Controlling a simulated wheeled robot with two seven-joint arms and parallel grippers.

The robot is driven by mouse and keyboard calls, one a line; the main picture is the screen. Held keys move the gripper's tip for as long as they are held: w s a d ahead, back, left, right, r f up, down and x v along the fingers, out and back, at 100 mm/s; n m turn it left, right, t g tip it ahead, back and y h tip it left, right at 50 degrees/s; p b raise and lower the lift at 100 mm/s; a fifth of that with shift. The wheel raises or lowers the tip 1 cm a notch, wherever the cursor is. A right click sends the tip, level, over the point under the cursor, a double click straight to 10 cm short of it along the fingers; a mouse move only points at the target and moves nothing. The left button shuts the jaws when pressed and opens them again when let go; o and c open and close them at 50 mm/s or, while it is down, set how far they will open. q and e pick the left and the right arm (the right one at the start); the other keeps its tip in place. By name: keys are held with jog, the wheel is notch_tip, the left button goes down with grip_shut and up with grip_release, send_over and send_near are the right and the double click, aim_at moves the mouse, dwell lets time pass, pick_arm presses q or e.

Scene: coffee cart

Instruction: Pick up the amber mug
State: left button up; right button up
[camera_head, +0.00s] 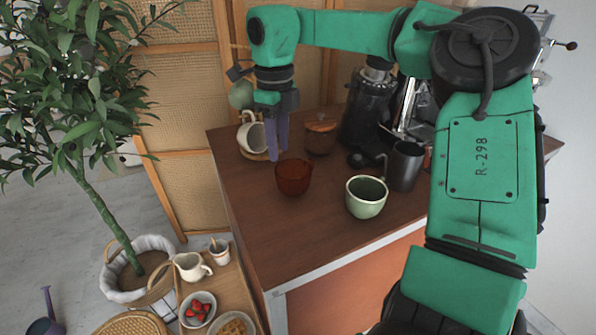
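The amber mug (293,178), a dark red-brown cup, stands upright on the brown cart top (290,228), left of a pale green cup. My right gripper (277,152) reaches in from above on the green arm. Its purple-grey fingers point down just behind and left of the amber mug's rim. In this view the fingertips end close to the rim; I cannot tell whether they touch it. The fingers overlap in the picture, so their gap does not show clearly. Nothing visible is held between them. My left gripper is not in view.
The pale green cup (366,198) and a dark grey mug (404,166) stand to the right. A tilted cream mug (252,138) is behind left of the fingers. A wooden-lidded jar (320,138) and black grinder (368,118) stand behind. The cart's front left is clear.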

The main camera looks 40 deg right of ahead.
jog(key=f, duration=0.3)
jog(key=f+p, duration=0.1)
jog(key=f, duration=0.5)
jog(key=shift+s+d+f+p, duration=0.1)
jog(key=shift+s+d+p, duration=0.2)
jog(key=shift+d, duration=0.1)
jog(key=shift+f, duration=0.2)
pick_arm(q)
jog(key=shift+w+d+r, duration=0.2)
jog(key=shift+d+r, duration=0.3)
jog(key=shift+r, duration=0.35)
pick_arm(e)
jog(key=shift+w+f, duration=0.1)
jog(key=shift+c, duration=0.3)
jog(key=c, duration=0.5)
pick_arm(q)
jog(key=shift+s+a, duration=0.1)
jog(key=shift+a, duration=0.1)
pick_arm(e)
grip_shut()
